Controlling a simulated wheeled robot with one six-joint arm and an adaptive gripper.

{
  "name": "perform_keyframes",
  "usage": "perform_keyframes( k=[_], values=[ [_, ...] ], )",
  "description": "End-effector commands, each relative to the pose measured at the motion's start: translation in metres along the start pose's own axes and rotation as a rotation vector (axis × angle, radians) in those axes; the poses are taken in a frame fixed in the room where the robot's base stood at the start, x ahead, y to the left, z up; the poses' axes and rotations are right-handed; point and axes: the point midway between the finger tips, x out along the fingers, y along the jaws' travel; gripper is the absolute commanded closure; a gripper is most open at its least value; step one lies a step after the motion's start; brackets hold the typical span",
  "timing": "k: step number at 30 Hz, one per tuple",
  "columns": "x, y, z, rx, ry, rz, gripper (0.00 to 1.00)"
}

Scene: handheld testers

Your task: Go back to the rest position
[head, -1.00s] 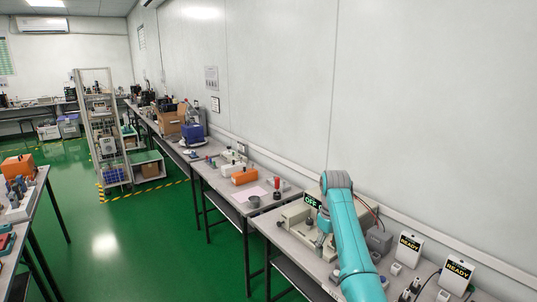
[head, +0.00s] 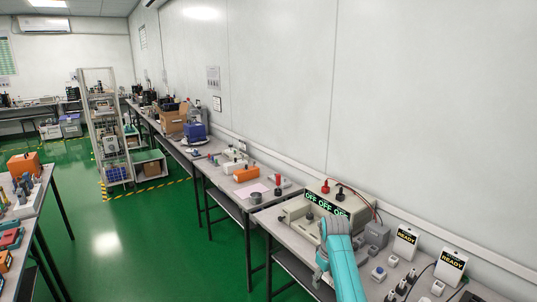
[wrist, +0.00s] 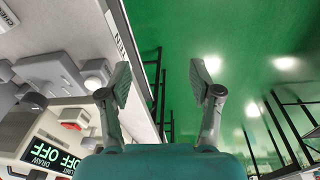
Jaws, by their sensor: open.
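My gripper (wrist: 158,90) is open in the wrist view, its two fingers spread with nothing between them. Behind the gap are the bench edge and the green floor. In the head view my teal arm reaches in from the bottom, and a grey part of its end shows beside it over the front side of the near bench; the fingertips cannot be made out there. A beige power supply (head: 296,214) with a display reading OFF stands just behind the arm. Its display also shows at the lower left of the wrist view (wrist: 50,150).
Two white READY units (head: 405,243) stand along the wall side of the near bench (head: 270,222). A grey box (head: 377,234) and several small white blocks are near my arm. An orange tester (head: 246,174) is on the farther bench. Open green floor (head: 160,240) lies to the left.

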Motion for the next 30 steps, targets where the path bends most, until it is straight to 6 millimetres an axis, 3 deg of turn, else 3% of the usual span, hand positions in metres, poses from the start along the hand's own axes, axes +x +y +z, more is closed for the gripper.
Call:
perform_keyframes(
  k=[1,6,15,24,30],
  values=[
    [0.020,-0.005,0.009,0.007,0.011,0.006,0.36],
    [0.081,-0.022,0.040,0.041,0.078,0.042,0.36],
    [0.166,-0.061,0.108,0.104,0.209,0.104,0.36],
    [0.214,-0.107,0.190,0.165,0.345,0.158,0.36],
    [0.225,-0.140,0.248,0.205,0.437,0.188,0.36]
  ],
)
